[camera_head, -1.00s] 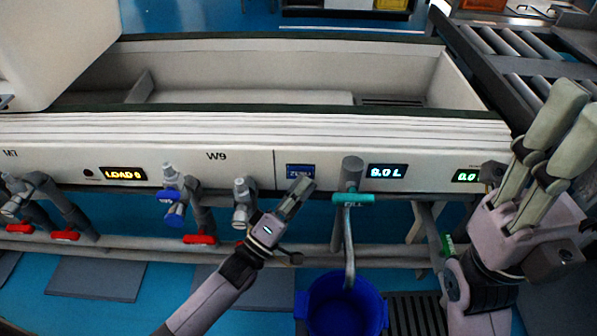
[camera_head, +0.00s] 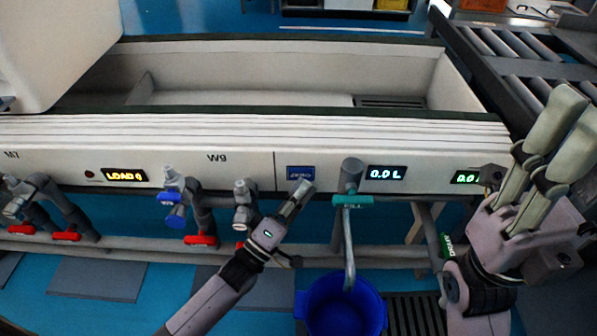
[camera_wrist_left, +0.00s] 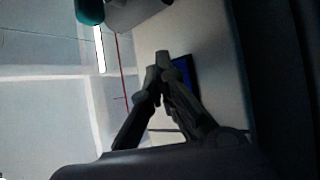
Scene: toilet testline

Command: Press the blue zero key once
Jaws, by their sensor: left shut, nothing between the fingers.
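The display right of the key (camera_head: 386,173) reads 0.0 L. My right gripper (camera_head: 558,125) is raised at the right, its two fingers apart and empty.
The tap with a green FILL handle (camera_head: 352,200) stands close to the right of my left gripper. A blue bucket (camera_head: 343,305) is below it. Valves with red handles (camera_head: 201,240) are at the left. A roller conveyor (camera_head: 505,65) is at the back right.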

